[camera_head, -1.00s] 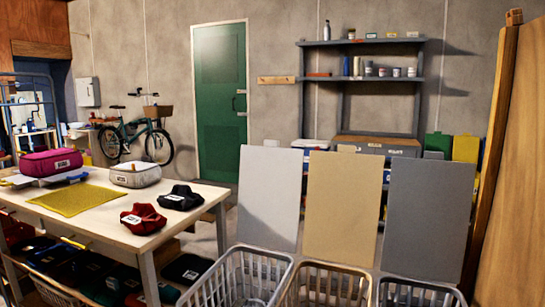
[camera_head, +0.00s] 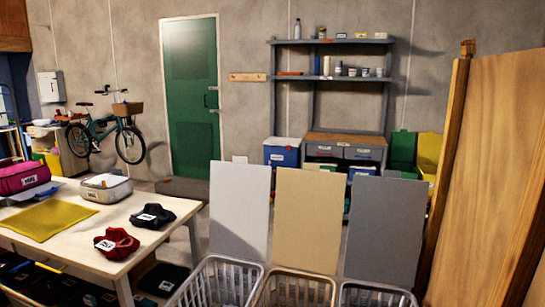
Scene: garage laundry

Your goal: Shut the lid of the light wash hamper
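The left hamper (camera_head: 213,285) has a white lid (camera_head: 239,212), standing open and nearly upright. The middle hamper (camera_head: 296,291) has a tan lid (camera_head: 306,220), also upright. The right hamper (camera_head: 375,297) has a grey lid (camera_head: 384,230), upright too. I can read no labels on the hampers, and the bottom edge cuts them off. Neither of my grippers shows.
A table (camera_head: 160,231) on the left holds a red cap (camera_head: 117,243), a black cap (camera_head: 153,216), a yellow mat (camera_head: 45,219) and fabric bins. Wooden panels (camera_head: 490,180) lean at the right. A shelf (camera_head: 330,75), blue-white boxes and a green door (camera_head: 191,98) are behind.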

